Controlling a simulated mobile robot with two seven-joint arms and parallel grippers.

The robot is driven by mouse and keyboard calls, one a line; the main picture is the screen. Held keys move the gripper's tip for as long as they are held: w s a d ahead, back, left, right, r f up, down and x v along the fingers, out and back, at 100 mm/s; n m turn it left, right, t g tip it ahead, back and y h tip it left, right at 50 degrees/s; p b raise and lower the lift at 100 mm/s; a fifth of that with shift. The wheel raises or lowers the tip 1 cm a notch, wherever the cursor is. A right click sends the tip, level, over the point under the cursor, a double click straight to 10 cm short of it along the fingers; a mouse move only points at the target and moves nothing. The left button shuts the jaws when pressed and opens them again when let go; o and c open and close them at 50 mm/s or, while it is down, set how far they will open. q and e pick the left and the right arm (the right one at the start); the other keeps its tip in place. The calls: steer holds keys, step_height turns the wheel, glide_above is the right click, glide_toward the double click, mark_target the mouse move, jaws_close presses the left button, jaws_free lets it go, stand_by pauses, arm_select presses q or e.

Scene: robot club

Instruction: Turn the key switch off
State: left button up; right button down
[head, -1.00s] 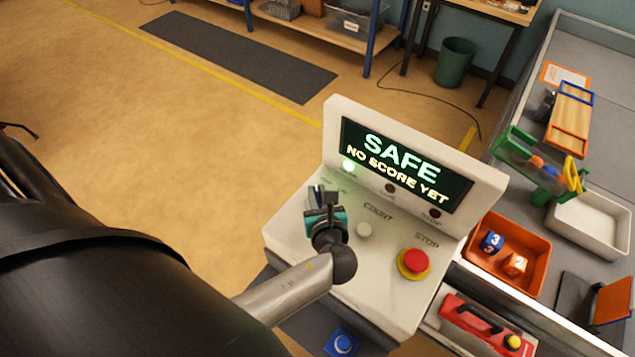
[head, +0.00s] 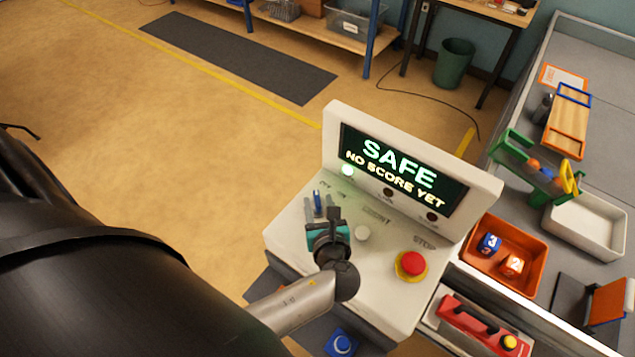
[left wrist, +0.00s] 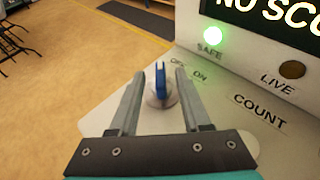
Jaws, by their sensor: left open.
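The key switch (left wrist: 160,82) has a blue key on a pale round base. It stands on the sloping top of the white console, beside the OFF and ON labels; which one the key points at I cannot tell. It also shows small in the head view (head: 317,200). My left gripper (left wrist: 160,73) is open, with one finger on each side of the key and a visible gap to it. It also shows over the console in the head view (head: 321,203). My right gripper is not in view.
The console (head: 385,285) has a lit screen (head: 404,180) reading SAFE, a green lamp (head: 348,170), a white COUNT button (head: 362,233) and a red STOP button (head: 412,263). An orange tray (head: 536,245) with dice stands to the right.

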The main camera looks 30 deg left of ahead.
arm_select(q)
steer(key=p+v, duration=0.3)
steer(key=v, duration=0.4)
steer(key=shift+d+r+p, duration=0.1)
steer(key=shift+r+p, duration=0.1)
steer(key=shift+p, duration=0.1)
steer(key=shift+v, duration=2.5)
steer(key=shift+f, duration=0.15)
